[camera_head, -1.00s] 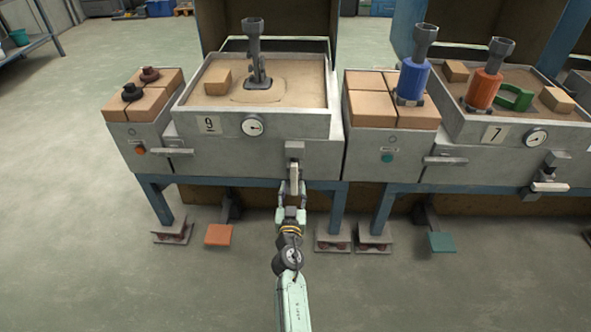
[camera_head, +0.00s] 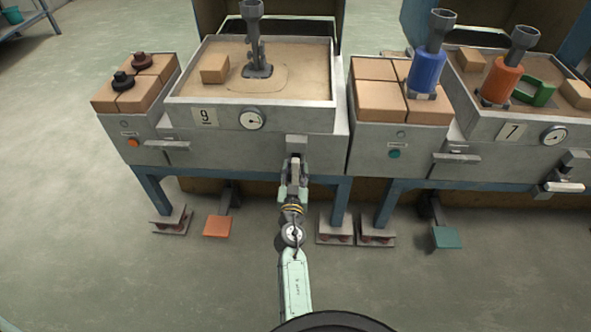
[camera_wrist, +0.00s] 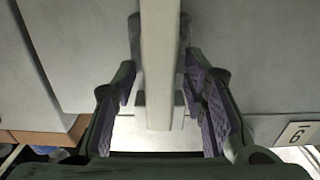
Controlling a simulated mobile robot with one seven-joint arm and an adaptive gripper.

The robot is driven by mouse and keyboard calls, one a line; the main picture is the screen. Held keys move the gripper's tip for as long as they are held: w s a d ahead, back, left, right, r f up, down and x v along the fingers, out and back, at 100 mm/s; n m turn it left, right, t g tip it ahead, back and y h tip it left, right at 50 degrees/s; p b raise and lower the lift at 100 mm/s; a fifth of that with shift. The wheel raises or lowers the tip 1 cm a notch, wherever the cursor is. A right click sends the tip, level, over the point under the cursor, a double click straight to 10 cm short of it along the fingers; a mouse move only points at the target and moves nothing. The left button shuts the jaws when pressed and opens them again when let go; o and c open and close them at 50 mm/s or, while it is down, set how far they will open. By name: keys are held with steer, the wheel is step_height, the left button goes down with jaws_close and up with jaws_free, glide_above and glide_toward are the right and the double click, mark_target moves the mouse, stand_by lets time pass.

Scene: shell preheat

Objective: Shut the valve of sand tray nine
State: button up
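Sand tray nine (camera_head: 280,117) stands in the middle of the head view, with a plate marked 9 (camera_head: 205,117) on its front. Its valve (camera_head: 296,144) is on the front below the dial, and its grey lever hangs downward. My gripper (camera_head: 294,174) is at the lever from the front. In the wrist view the lever (camera_wrist: 160,60) runs between the two purple-padded fingers of my gripper (camera_wrist: 160,85). One finger is on each side, with gaps visible toward the finger bases. Contact at the fingertips is hard to judge.
A side handle (camera_head: 167,144) sticks out left of the valve. An orange pedal (camera_head: 217,226) and a green pedal (camera_head: 446,238) are near the floor. Sand tray seven (camera_head: 480,122) stands at right. The floor in front is clear.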

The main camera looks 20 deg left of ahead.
jaws_close()
stand_by(0.6)
